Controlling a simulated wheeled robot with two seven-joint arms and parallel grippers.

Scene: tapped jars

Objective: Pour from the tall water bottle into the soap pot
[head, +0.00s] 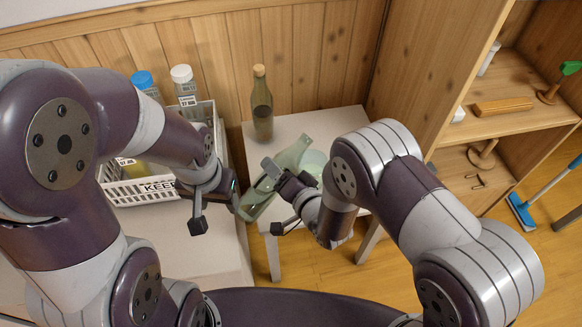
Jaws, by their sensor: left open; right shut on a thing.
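A pale green clear bottle (261,197), likely the tall water bottle, is strongly tilted, its narrow neck toward the upper right and its wide end toward the lower left. My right gripper (273,197) is shut on it and hides its middle. A pale, see-through round vessel (315,160), possibly the soap pot, shows on the small white table beside the bottle's neck, partly hidden by my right arm. I cannot tell whether the mouth is above it or whether liquid flows. My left gripper (215,206) is open, left of the bottle, near its wide end.
A corked olive bottle (262,112) stands upright on the white table (335,120), toward the back. A white crate (140,190) with bottles, one blue-capped (142,80) and one white-capped (182,75), is at left. A wooden shelf (535,120) stands right.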

